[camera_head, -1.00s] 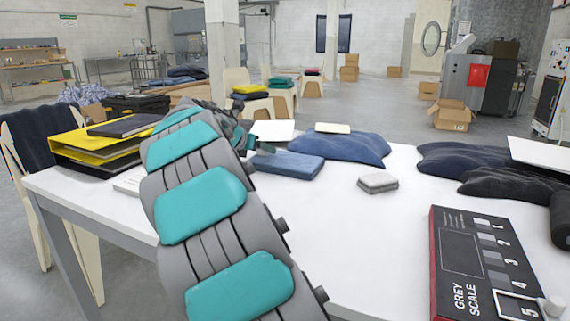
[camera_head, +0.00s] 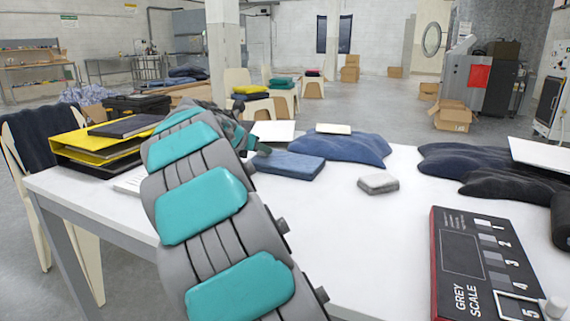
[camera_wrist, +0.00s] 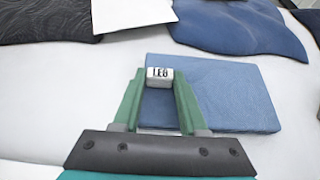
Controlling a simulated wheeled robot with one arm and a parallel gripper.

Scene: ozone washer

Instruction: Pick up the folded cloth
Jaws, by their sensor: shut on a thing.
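A blue folded cloth (camera_head: 290,165) lies flat on the white table in the head view. It also shows in the wrist view (camera_wrist: 235,95) as a flat blue slab. My gripper (camera_head: 264,150) is by the cloth's far left corner in the head view. In the wrist view its green fingers (camera_wrist: 159,78) reach over the cloth's left edge. They are shut on a small white lettered block (camera_wrist: 158,72) between the tips. Whether the fingers touch the cloth cannot be told.
A small grey folded piece (camera_head: 378,183) lies right of the blue cloth. Behind are a crumpled blue cloth (camera_head: 345,147) and white sheets. Dark cloths (camera_head: 465,160) lie right, yellow binders (camera_head: 85,145) left, and a grey-scale box (camera_head: 480,262) at front right. The table middle is clear.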

